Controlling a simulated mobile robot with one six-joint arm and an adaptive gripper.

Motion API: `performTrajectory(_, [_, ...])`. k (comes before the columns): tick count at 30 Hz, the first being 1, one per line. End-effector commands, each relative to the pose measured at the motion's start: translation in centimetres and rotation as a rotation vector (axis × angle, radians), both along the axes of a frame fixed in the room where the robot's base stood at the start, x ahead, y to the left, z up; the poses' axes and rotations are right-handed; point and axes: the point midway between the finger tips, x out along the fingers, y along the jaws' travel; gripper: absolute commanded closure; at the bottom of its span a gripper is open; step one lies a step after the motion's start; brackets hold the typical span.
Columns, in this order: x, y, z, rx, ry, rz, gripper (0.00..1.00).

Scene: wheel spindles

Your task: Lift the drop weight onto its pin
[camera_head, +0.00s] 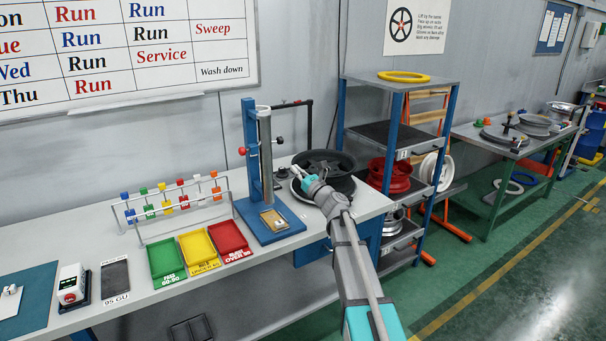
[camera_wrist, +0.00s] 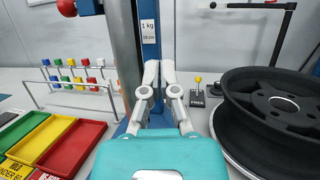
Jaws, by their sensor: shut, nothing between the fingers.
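The drop stand (camera_head: 250,150) is a blue post on a blue base, with a grey tube (camera_head: 265,155) beside it and red knobs (camera_head: 242,151) at its side. I cannot pick out the drop weight or the pin with certainty. My gripper (camera_wrist: 160,68) is shut and empty, its fingertips together in front of the stand; in the head view it (camera_head: 297,172) is right of the stand, beside the black wheel.
A black wheel (camera_wrist: 268,98) lies close on the right. A small yellow-topped lever (camera_wrist: 198,82) stands between it and the stand. Green, yellow and red trays (camera_head: 230,238) and a rack of coloured tags (camera_head: 172,205) are on the left. A shelf (camera_head: 402,83) stands right of the bench.

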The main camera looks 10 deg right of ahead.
Motion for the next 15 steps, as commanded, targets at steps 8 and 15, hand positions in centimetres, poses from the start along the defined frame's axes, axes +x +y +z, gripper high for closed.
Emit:
performTrajectory(8, [4.0,2.0,1.6,0.0,-0.001,0.0,1.0])
performTrajectory(15, [4.9,2.6,3.5,0.0,0.0,-0.001,1.0])
